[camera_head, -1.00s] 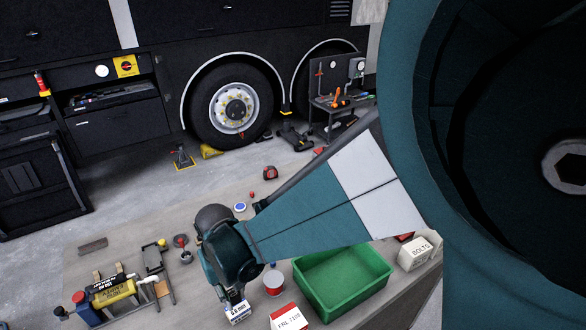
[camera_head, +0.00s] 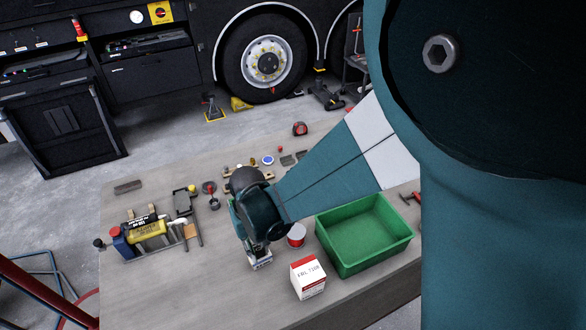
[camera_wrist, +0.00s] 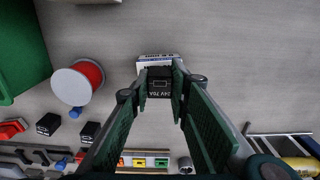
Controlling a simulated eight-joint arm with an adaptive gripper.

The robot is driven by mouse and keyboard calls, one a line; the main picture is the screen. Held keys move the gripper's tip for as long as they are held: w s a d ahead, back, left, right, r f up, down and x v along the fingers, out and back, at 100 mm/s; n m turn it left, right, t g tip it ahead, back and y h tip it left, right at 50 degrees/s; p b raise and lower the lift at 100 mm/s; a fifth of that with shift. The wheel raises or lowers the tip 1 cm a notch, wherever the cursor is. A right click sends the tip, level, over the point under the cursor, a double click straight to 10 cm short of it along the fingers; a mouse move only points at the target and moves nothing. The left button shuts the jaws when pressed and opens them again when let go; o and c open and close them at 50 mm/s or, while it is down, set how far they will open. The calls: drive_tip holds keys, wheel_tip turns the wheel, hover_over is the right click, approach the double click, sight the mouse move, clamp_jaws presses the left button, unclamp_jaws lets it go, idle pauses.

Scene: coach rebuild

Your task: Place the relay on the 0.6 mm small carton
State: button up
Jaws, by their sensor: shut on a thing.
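The relay (camera_wrist: 160,84) is a small black block marked "24V 70A", between my fingertips in the wrist view. My gripper (camera_wrist: 160,77) is shut on it. The small carton (camera_wrist: 157,59) is white with a blue band and lies right at the fingertips, partly hidden behind the relay. Whether the relay touches the carton I cannot tell. In the head view the small carton (camera_head: 261,261) shows just below my gripper (camera_head: 256,250), its top largely covered. The relay is hidden there by my gripper.
A red-and-white carton (camera_head: 308,281) stands to the right, with a green bin (camera_head: 398,243) beyond it. A spool (camera_head: 296,240) is close beside my gripper. Two other black relays (camera_wrist: 48,124) (camera_wrist: 90,131) lie on the bench. The bench's front left is clear.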

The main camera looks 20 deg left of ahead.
sight(258, 247)
drive_tip(key=shift+f, duration=0.15)
drive_tip(key=o, duration=1)
drive_tip(key=shift+c, duration=0.2)
wheel_tip(258, 247, up, 12)
idle(0.6)
idle(0.4)
